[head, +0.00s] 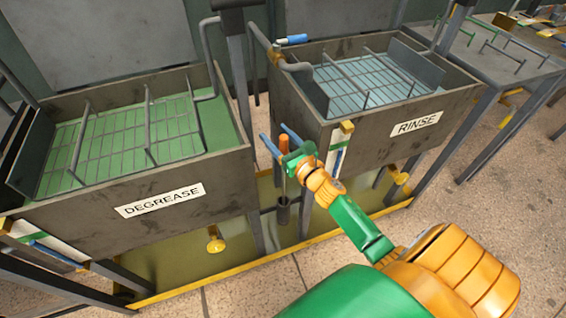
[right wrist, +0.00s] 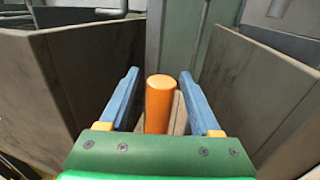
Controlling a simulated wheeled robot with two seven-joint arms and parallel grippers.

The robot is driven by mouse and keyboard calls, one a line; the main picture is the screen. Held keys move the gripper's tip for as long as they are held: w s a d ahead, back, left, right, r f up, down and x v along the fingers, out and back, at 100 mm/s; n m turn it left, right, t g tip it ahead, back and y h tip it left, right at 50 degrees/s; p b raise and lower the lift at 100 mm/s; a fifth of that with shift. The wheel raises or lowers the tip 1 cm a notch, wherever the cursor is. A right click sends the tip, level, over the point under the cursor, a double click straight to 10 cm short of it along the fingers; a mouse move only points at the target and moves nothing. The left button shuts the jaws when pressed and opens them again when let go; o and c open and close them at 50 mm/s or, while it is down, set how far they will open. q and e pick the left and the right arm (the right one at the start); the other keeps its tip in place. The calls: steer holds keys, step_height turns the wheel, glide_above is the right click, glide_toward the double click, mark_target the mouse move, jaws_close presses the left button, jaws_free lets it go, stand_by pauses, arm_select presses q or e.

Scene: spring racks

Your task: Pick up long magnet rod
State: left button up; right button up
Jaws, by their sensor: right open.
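The long magnet rod shows its orange handle (head: 284,145) upright between the two tanks in the head view. Its thin shaft runs down into a dark grey cup-like holder (head: 283,210). My right gripper (head: 274,136) is open, its two blue fingers reaching toward the handle. In the right wrist view the orange handle (right wrist: 159,104) stands between the two blue fingers of the right gripper (right wrist: 159,76), with a gap visible on each side. The shaft is hidden there. My left gripper is not in view.
The DEGREASE tank (head: 120,215) with green liquid stands left, the RINSE tank (head: 385,140) right, with a narrow gap between them. A grey post (head: 237,75) rises behind.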

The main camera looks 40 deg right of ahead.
steer(key=shift+s, duration=0.1)
steer(key=shift+s, duration=0.1)
steer(key=shift+c, duration=1.3)
jaws_close()
